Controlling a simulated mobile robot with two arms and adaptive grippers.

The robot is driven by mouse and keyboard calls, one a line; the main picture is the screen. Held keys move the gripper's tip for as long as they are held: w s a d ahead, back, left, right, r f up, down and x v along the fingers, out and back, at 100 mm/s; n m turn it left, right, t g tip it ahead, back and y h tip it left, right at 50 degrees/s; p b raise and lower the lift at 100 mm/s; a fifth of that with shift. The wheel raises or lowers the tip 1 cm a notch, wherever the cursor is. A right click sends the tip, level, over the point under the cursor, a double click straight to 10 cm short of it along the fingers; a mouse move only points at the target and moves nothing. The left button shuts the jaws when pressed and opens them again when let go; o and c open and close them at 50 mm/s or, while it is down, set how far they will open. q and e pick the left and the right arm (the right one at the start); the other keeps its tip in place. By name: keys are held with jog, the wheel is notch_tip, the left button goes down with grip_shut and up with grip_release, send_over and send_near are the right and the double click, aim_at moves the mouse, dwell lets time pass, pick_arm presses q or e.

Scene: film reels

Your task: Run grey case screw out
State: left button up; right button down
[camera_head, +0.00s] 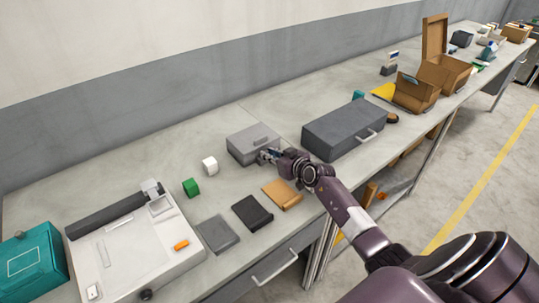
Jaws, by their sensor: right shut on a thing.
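A small grey case (249,148) with a raised plate on its lid lies flat on the workbench, left of a larger dark grey case (340,135) with a handle. My right gripper (266,156) is at the front right side of the small grey case. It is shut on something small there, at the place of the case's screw. The fingers hide the screw, so I cannot see how far out it stands. My left gripper is not in view.
Black (252,213), grey (217,234) and orange-brown (282,194) flat pieces lie along the bench front. A white device (130,250) fills the left; cardboard boxes (415,93) stand farther right.

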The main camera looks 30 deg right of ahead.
jog(key=shift+w+d+f+n+g+y+b, duration=0.1)
jog(key=shift+d+n+g+y+b, duration=0.15)
jog(key=shift+n+y+b, duration=0.65)
jog(key=shift+d+f+n+g+y+b, duration=0.15)
jog(key=shift+d+n+y+b, duration=0.1)
jog(key=shift+n+y+b, duration=0.65)
jog(key=shift+d+n+g+y+b, duration=0.25)
jog(key=shift+n+y+b, duration=0.35)
jog(key=shift+y+b, duration=0.35)
jog(key=shift+w+r+n+g+y+b, duration=0.1)
jog(key=shift+r+n+g+y+b, duration=0.1)
jog(key=shift+n+g+y+b, duration=0.45)
jog(key=c, duration=1.9)
grip_release()
